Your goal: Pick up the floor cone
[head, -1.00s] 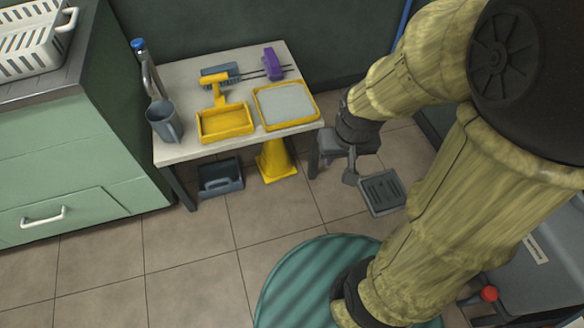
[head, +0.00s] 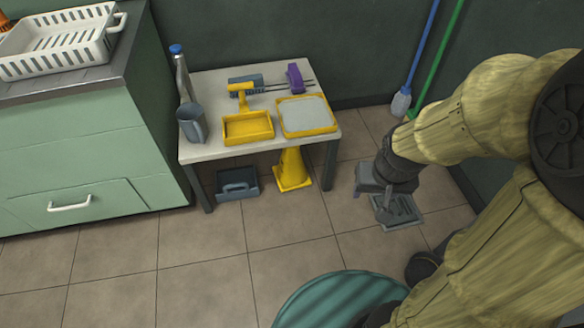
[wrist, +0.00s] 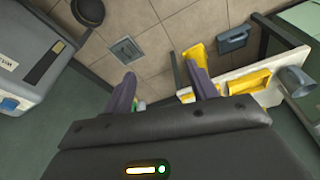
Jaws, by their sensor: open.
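The floor cone (head: 292,171) is yellow with a square base. It stands upright on the tiled floor under the right end of the small table (head: 208,152), whose top hides its tip in the head view. In the wrist view part of the cone (wrist: 195,53) shows beyond the right finger, which partly covers it. My gripper (head: 383,215) is to the right of the cone in the head view, apart from it, and appears over the floor grate. In the wrist view the two fingers of my gripper (wrist: 165,88) are spread apart with nothing between them.
The table bears a yellow tray (head: 307,116), a yellow dustpan-like scoop (head: 247,128) and a grey jug (head: 191,124). A dark caddy (head: 238,183) lies beneath. A floor grate (head: 404,214) is right of the table. Open tiles lie in front.

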